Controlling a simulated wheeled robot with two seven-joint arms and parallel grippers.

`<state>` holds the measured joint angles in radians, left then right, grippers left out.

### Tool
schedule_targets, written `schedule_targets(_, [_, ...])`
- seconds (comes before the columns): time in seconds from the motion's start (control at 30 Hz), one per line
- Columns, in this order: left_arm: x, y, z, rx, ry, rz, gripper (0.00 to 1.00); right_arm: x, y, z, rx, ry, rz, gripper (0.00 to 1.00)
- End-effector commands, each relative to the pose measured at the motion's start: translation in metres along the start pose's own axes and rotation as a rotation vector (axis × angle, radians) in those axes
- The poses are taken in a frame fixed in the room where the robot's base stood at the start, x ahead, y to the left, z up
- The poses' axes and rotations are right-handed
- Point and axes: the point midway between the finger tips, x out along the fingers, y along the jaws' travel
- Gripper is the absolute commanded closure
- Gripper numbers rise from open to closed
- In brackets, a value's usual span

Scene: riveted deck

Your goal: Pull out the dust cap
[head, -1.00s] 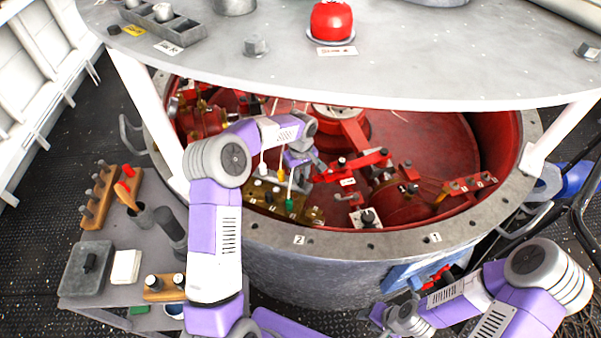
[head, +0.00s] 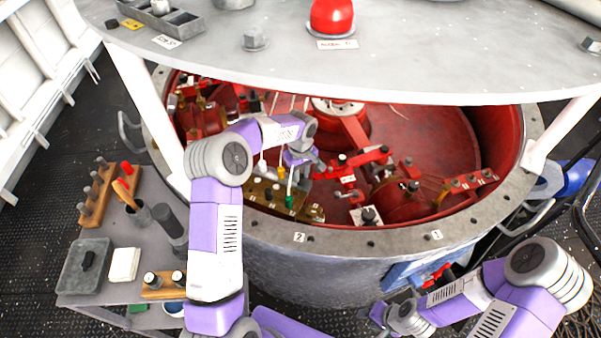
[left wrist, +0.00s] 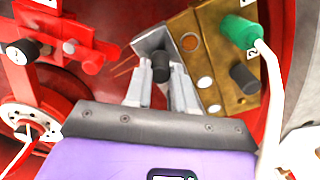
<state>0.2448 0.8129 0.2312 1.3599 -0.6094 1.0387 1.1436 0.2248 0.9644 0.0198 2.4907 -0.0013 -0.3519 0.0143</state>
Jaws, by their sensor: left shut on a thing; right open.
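My left gripper (left wrist: 160,85) is shut on a black dust cap (left wrist: 161,67), seen between its two fingers in the left wrist view. The cap is in front of a grey metal bracket (left wrist: 150,42) beside a brass block (left wrist: 215,50); I cannot tell whether it is still seated. In the head view my left gripper (head: 300,160) reaches into the red drum, above the brass block (head: 262,192), and the cap cannot be made out there. My right gripper (head: 374,315) is open and empty, low outside the drum.
A green plug (left wrist: 240,32) with a white cable and another black knob (left wrist: 243,78) sit on the brass block close to the left fingers. Red bars (head: 350,172) stand right of them. The grey drum rim (head: 340,240) and the overhead plate (head: 400,75) bound the opening.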

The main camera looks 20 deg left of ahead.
Motion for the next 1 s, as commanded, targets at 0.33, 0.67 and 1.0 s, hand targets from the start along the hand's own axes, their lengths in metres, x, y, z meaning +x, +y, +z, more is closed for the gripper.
schedule_targets(0.33, [0.001, 0.000, 0.000, 0.000, 0.000, 0.000, 0.46, 0.001, 0.000, 0.000, 0.000, 0.000, 0.000, 0.57])
schedule_targets(0.67, [-0.007, 0.000, -0.001, 0.000, 0.002, 0.001, 0.46, -0.001, 0.000, 0.000, 0.000, 0.000, 0.000, 0.57])
schedule_targets(1.0, [-0.061, 0.001, -0.001, 0.000, 0.003, 0.002, 0.46, -0.011, -0.004, 0.000, 0.000, 0.000, 0.000, 0.57])
